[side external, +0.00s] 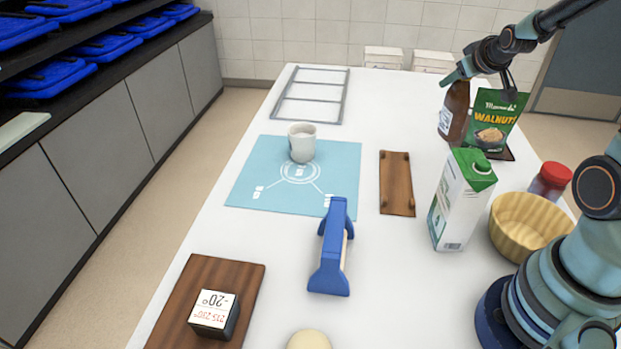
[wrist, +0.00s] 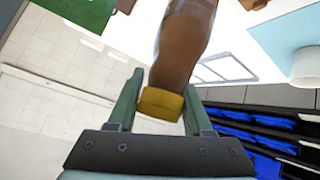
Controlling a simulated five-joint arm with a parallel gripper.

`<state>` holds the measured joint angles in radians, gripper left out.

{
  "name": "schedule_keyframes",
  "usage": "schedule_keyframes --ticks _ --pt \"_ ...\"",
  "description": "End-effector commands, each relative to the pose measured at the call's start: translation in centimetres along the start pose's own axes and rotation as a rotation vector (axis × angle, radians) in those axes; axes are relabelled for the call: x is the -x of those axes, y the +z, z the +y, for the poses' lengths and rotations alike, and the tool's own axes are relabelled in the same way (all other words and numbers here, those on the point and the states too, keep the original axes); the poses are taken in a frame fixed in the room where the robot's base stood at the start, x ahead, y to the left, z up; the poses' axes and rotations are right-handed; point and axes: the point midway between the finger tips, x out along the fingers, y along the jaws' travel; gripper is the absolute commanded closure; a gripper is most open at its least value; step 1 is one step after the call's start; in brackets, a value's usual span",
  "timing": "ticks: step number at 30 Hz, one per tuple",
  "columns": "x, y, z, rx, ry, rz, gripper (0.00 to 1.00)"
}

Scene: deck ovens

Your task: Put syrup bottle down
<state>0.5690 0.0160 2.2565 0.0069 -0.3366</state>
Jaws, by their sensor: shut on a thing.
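The syrup bottle (side external: 453,115) is brown with a pale label, at the far right of the white table in the side view. My gripper (side external: 463,77) is at its top, reaching in from the upper right. In the wrist view the brown bottle (wrist: 184,45) and its yellow cap (wrist: 160,103) lie between the two fingers of my gripper (wrist: 162,82), which is shut on it. The bottle looks near upright, leaning slightly. I cannot tell whether its base touches the surface.
A green walnut pouch (side external: 494,122) stands close right of the bottle. A milk carton (side external: 461,205), a yellow bowl (side external: 527,225) and a red-lidded jar (side external: 550,181) are nearer. A wooden board (side external: 397,184) and a blue mat (side external: 255,185) with a white cup (side external: 302,143) lie left.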

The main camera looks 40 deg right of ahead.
Motion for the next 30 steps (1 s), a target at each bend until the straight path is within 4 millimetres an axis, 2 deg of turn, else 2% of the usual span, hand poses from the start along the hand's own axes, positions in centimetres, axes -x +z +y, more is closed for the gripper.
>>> schedule_keyframes --ticks 1,4,12,18,23,30 --pt "-0.8 1.0 -0.3 0.000 -0.002 -0.005 1.00" --pt "-2.1 2.3 -0.8 0.000 -0.001 -0.003 1.00" --pt "-3.5 3.7 -1.3 0.000 0.001 0.002 1.00" --pt "-5.2 5.7 -2.0 0.000 -0.001 -0.002 1.00" --pt "-5.9 6.5 -2.3 0.000 0.001 0.002 1.00" --pt "-6.0 6.5 -2.3 0.000 0.001 0.004 1.00"
